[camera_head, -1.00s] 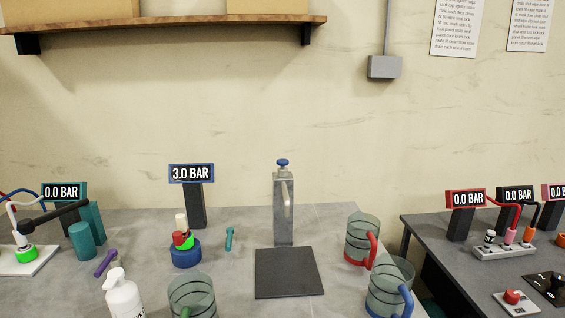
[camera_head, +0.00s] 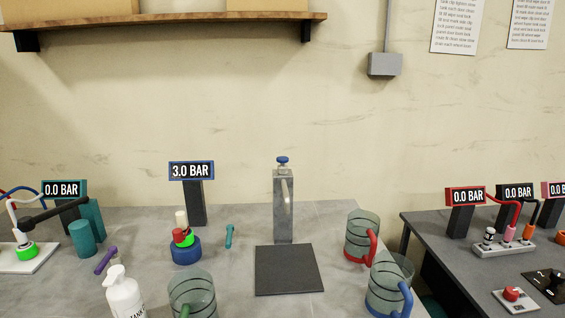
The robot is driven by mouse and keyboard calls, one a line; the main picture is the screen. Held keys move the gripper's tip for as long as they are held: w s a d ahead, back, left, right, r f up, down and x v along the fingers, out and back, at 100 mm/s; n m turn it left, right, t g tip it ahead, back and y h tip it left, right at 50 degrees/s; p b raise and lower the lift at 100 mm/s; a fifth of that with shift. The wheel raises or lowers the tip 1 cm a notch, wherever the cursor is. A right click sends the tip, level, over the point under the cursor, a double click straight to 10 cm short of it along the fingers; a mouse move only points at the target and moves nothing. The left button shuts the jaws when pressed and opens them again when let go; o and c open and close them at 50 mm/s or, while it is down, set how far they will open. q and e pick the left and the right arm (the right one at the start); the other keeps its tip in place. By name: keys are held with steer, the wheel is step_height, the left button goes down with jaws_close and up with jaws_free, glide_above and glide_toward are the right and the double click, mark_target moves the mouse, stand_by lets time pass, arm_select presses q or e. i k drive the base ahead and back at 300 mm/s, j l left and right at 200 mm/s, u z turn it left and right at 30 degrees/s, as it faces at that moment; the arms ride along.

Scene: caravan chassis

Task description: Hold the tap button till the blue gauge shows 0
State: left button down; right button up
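The tap is a grey upright column (camera_head: 284,205) with a light curved spout and a blue button (camera_head: 282,160) on top. A black mat (camera_head: 289,282) lies in front of it. The blue-framed gauge (camera_head: 191,171) stands on a dark post to the left of the tap and reads 3.0 BAR. A round blue base (camera_head: 186,252) with red, green and white parts stands in front of the gauge. Nothing touches the tap button. Neither of my grippers shows in this view.
Clear jugs with a red handle (camera_head: 361,238), a blue handle (camera_head: 388,286) and a green handle (camera_head: 191,295) stand near the mat. A white bottle (camera_head: 124,296) is at front left. Teal (camera_head: 64,189) and red (camera_head: 467,196) gauges read 0.0 BAR. A gap separates the two tables.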

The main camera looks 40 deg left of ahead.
mark_target(282, 160)
steer(key=i+l+u, duration=0.2)
steer(key=u, duration=0.3)
steer(key=i+l+u, duration=0.1)
steer(key=l+u, duration=1.05)
steer(key=l, duration=1.3)
